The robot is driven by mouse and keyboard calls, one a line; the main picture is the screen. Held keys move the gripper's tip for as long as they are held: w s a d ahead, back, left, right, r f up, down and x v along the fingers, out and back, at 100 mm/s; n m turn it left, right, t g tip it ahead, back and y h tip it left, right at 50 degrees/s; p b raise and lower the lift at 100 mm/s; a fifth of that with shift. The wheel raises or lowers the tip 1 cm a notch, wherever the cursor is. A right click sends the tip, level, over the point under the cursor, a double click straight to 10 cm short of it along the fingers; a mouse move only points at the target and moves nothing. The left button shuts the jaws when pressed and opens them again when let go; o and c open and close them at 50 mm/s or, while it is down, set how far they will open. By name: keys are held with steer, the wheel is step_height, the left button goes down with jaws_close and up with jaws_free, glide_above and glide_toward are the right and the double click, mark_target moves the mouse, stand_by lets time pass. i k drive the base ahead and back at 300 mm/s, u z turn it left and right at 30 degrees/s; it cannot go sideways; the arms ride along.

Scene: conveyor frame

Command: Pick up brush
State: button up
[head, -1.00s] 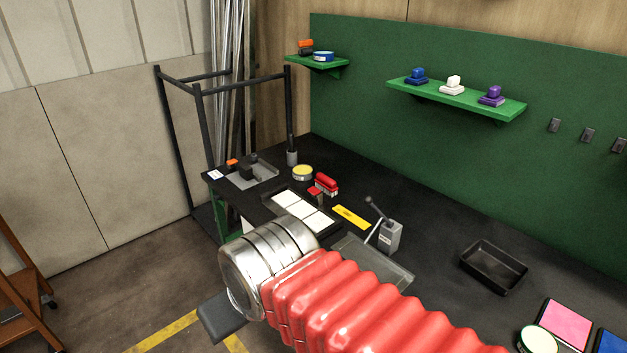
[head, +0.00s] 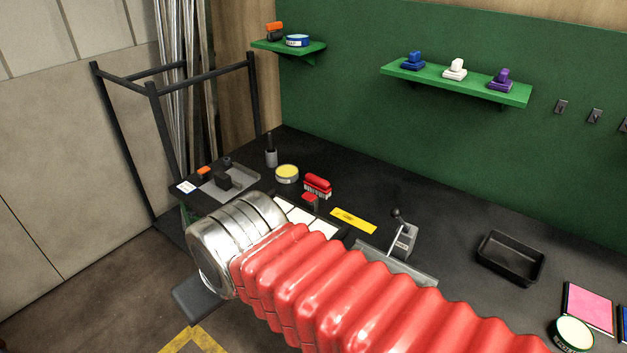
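A red brush (head: 318,184) with pale bristles stands on the black workbench (head: 450,225), toward the back left. A smaller red piece (head: 310,198) is just in front of it. My red ribbed arm with its metal cuff crosses the lower middle of the view, in front of and below the brush. My gripper is not visible, so its opening and anything in it cannot be seen. My arm hides part of the bench's front.
A yellow tin (head: 287,174), dark holder (head: 271,152), white tiles (head: 297,213), yellow strip (head: 354,220) and lever device (head: 404,241) surround the brush. A black tray (head: 510,258) lies right. Green shelves (head: 455,84) hang behind. A black frame (head: 155,130) stands left.

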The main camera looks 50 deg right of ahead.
mark_target(315, 183)
steer(key=z, duration=0.35)
steer(key=i, duration=1.1)
steer(key=z, duration=0.35)
